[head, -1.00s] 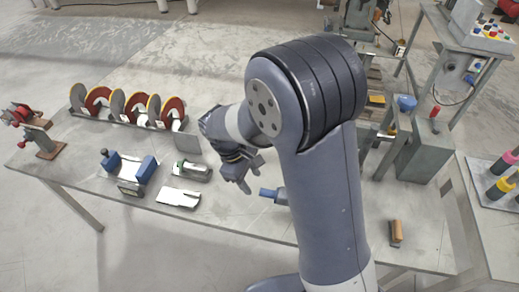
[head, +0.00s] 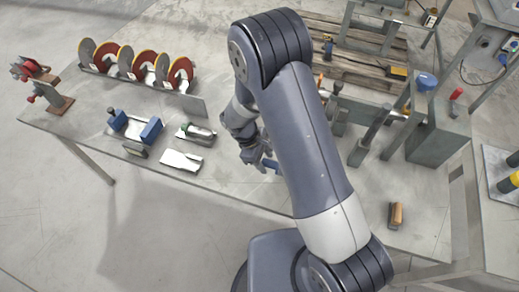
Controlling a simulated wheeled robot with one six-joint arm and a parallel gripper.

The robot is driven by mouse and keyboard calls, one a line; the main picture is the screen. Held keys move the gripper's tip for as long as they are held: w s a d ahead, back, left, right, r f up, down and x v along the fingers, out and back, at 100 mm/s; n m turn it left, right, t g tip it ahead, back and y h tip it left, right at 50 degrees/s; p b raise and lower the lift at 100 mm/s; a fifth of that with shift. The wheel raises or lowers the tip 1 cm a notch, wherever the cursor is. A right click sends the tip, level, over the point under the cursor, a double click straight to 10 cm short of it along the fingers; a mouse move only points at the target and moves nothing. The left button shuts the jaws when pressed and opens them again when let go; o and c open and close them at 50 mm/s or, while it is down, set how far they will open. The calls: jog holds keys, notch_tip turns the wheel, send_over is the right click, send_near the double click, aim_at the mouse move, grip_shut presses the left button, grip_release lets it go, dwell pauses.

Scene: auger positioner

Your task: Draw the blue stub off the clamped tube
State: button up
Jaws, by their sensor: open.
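A small blue piece (head: 272,164), which looks like the blue stub, shows just right of my gripper and is partly hidden by my arm. My gripper (head: 259,160) is open, low over the table beside this blue piece. I cannot tell whether the fingers touch it or are around it. The clamped tube is hidden behind my arm, or I cannot make it out.
The grey table (head: 240,187) holds a rack of red and grey discs (head: 143,68), a blue-jawed vise (head: 136,128), a green-ended tool (head: 196,133), a white plate (head: 181,161) and a brown-handled block (head: 395,214). A grey post machine (head: 437,137) stands at the right.

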jog(key=shift+d+f, duration=0.2)
jog(key=shift+f, duration=0.35)
jog(key=shift+c, duration=0.5)
grip_shut()
jog(key=shift+r, duration=0.15)
dwell(0.5)
jog(key=shift+a, duration=0.15)
jog(key=shift+w+a+b, duration=0.35)
jog(key=shift+w+a, duration=0.25)
jog(key=shift+a, duration=1.05)
jog(key=shift+w+a+b, duration=0.3)
jog(key=shift+w+a, duration=0.3)
jog(key=shift+a, duration=1.05)
jog(key=shift+w+a+b, duration=0.35)
jog(key=shift+w+a, duration=0.25)
jog(key=shift+a, duration=1.05)
